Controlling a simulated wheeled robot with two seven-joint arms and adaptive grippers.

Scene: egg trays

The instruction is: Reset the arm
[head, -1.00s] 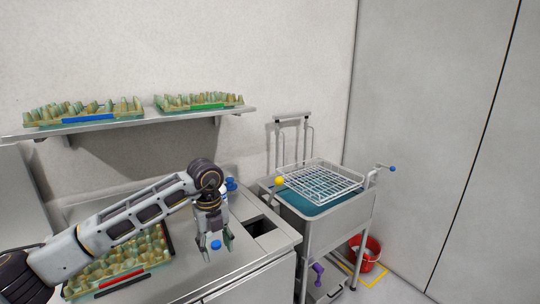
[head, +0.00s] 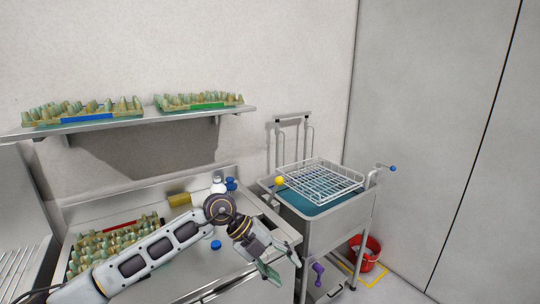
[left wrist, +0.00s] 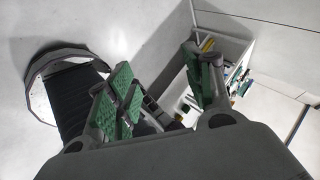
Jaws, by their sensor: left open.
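My left arm comes in from the lower left in the head view. Its gripper (head: 280,268) is open and empty, its green-padded fingers apart near the front right edge of the steel counter (head: 200,259). In the left wrist view the two green-padded fingers (left wrist: 165,95) stand apart with nothing between them. My right gripper is in neither view.
An egg tray (head: 75,262) lies on the counter, partly hidden by my arm. A blue cap (head: 216,244) lies beside the arm. Two egg trays (head: 90,117) (head: 205,106) sit on the wall shelf. A cart (head: 335,225) with a wire basket (head: 320,180) stands right.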

